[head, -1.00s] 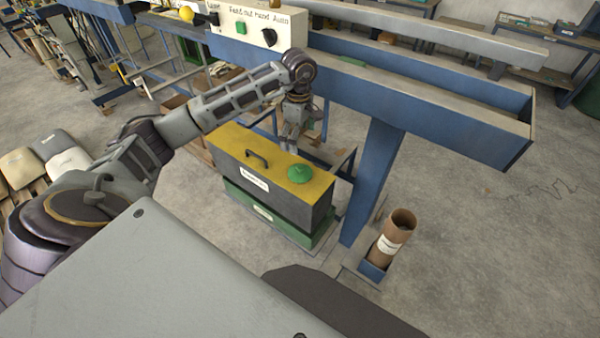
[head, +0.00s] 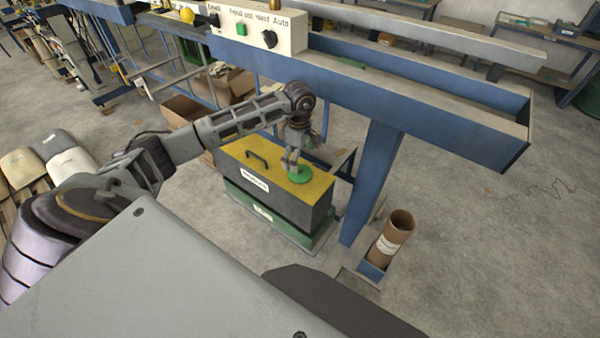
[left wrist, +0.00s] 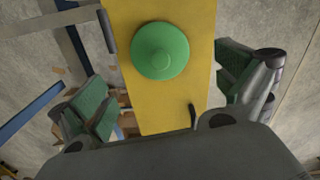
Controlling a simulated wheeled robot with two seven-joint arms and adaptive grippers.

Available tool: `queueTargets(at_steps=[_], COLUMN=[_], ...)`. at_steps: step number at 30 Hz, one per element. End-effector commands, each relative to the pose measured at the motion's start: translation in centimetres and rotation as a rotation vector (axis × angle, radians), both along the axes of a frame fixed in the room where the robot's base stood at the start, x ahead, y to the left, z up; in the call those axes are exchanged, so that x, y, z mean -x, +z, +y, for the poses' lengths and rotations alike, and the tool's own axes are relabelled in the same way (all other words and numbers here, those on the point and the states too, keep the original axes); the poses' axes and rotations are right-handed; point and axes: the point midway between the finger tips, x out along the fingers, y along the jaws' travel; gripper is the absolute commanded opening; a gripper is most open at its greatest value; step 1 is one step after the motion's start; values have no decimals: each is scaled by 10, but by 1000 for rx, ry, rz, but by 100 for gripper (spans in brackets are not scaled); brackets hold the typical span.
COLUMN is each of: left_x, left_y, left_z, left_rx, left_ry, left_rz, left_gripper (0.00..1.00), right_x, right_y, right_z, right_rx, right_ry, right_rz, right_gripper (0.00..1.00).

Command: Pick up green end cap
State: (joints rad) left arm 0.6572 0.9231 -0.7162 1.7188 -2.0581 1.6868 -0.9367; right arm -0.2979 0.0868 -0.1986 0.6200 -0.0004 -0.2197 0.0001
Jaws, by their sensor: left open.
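The round green end cap (head: 301,175) lies on the yellow lid (head: 232,144) of a toolbox, near the lid's right end. My left gripper (head: 291,163) is above the toolbox, just over the cap, and hides part of it. In the left wrist view the cap (left wrist: 160,50) shows whole, with a raised round middle, on the yellow lid (left wrist: 150,105). The fingers of my left gripper (left wrist: 168,92) are spread wide on either side of the lid, with nothing between them touching the cap. My right gripper is not in view.
A black handle (head: 257,158) stands up from the lid. A blue machine frame (head: 420,105) with a control panel (head: 262,27) runs behind and over the toolbox, and its blue leg (head: 371,180) stands to the right. A cardboard tube (head: 393,235) stands in a blue holder at lower right.

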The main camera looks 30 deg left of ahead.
Motion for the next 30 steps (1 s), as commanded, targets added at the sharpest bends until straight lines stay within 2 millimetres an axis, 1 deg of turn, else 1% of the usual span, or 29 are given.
queueTargets(at_steps=[3,8,17,23,30], left_x=[0,0,0,1,0], left_y=[-7,-8,-10,-25,-50], left_z=[0,0,0,-3,-4], left_rx=[-1,-1,-1,0,1], left_ry=[0,0,0,-1,0], left_rz=[1,0,1,3,2], left_gripper=[100,100,100,100,100], right_x=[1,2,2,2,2], right_y=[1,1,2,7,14], right_z=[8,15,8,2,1], right_rx=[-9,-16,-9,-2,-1], right_ry=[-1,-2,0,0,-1], right_rz=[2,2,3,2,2], right_gripper=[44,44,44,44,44])
